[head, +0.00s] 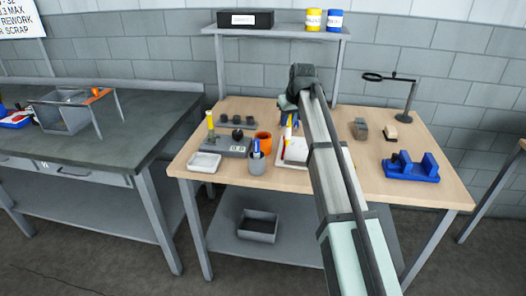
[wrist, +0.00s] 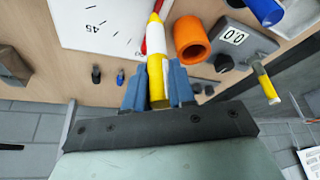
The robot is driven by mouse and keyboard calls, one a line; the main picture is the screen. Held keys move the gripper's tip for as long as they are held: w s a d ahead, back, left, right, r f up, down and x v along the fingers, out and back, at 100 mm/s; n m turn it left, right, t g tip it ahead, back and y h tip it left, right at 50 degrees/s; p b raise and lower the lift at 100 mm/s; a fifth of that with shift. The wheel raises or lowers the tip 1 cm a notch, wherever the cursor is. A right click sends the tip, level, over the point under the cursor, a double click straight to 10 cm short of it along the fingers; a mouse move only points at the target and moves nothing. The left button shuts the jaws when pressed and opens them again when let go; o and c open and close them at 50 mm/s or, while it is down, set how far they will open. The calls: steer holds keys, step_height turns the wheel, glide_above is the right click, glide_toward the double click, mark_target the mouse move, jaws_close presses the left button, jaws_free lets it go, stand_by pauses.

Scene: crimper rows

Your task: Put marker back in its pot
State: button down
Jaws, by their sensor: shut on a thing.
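My gripper (wrist: 159,88) is shut on a yellow marker (wrist: 156,62) with a white section, seen in the wrist view between its two blue fingers. In the head view my gripper (head: 290,118) is above the back part of a white board, and my arm hides part of it. A grey pot (head: 257,168) stands near the front edge of the bench, left of the gripper, with a blue marker (head: 256,147) upright in it. The held marker is apart from the pot.
An orange cup (head: 264,141) stands behind the pot, beside a grey device (head: 228,147) with a yellow-topped lever. The white board (head: 297,153) has a red item on it. A blue cradle (head: 411,168) and magnifier stand (head: 405,100) are right.

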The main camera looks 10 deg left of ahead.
steer(key=w+a+r+n, duration=0.3)
steer(key=w+a, duration=0.2)
steer(key=a, duration=0.5)
steer(key=shift+g+y, duration=0.3)
steer(key=shift+y, duration=0.1)
steer(key=shift+f, duration=4.8)
steer(key=shift+f, duration=0.15)
steer(key=c, duration=0.9)
jaws_free()
steer(key=shift+c, duration=0.2)
steer(key=v, duration=1.2)
steer(key=shift+r, duration=0.25)
steer(key=shift+w+a, duration=0.1)
steer(key=shift+w, duration=0.05)
